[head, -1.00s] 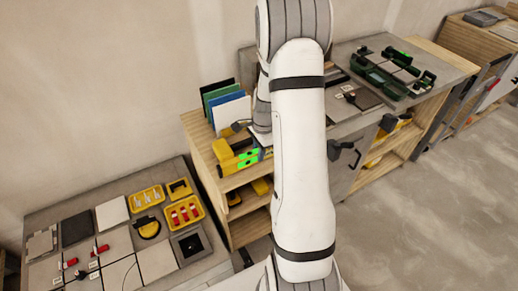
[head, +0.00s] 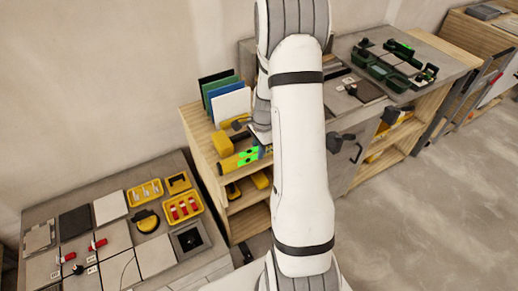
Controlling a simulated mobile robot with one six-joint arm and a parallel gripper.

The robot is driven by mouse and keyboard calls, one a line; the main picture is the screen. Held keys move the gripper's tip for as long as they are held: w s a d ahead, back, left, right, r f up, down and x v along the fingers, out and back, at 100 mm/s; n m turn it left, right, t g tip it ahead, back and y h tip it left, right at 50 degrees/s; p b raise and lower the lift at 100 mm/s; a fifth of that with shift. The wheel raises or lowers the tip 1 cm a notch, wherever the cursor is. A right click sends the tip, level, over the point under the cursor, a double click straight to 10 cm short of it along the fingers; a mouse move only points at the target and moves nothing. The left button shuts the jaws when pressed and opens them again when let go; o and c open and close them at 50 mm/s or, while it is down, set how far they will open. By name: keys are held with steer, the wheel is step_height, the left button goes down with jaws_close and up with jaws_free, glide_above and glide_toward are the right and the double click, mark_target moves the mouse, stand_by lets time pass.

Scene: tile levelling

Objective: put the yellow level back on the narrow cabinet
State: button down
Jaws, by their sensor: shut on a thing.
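The yellow level (head: 229,163) with bright green windows is at the front edge of the narrow cabinet's (head: 196,124) top. I cannot tell whether it touches the top or is held just off it. My gripper (head: 262,151) is at the level's right end and is shut on it. My white arm hides most of the gripper and the right part of the cabinet.
On the cabinet top stand blue, green and white upright panels (head: 231,105) and another yellow item (head: 222,143). Yellow tools (head: 261,180) lie on its shelf. A low table (head: 40,212) with tiles and yellow trays is at left. A grey-topped bench (head: 425,60) is at right.

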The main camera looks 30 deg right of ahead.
steer(key=shift+f, duration=0.2)
stand_by(0.4)
steer(key=c, duration=1.2)
jaws_free()
steer(key=shift+r, duration=0.1)
steer(key=r, duration=0.2)
steer(key=r+b, duration=0.1)
steer(key=r, duration=0.2)
steer(key=d+r, duration=0.1)
steer(key=r, duration=0.1)
steer(key=shift+r, duration=0.4)
steer(key=s+a+r+n+t, duration=0.1)
steer(key=s+a+r+n, duration=0.6)
steer(key=s+r+n, duration=0.1)
steer(key=s+a+r+n+t+h, duration=0.1)
steer(key=s+a+r+n+t, duration=0.1)
steer(key=s+a+r+n, duration=0.6)
steer(key=s+n, duration=0.1)
steer(key=s, duration=0.2)
steer(key=shift+s+n, duration=0.3)
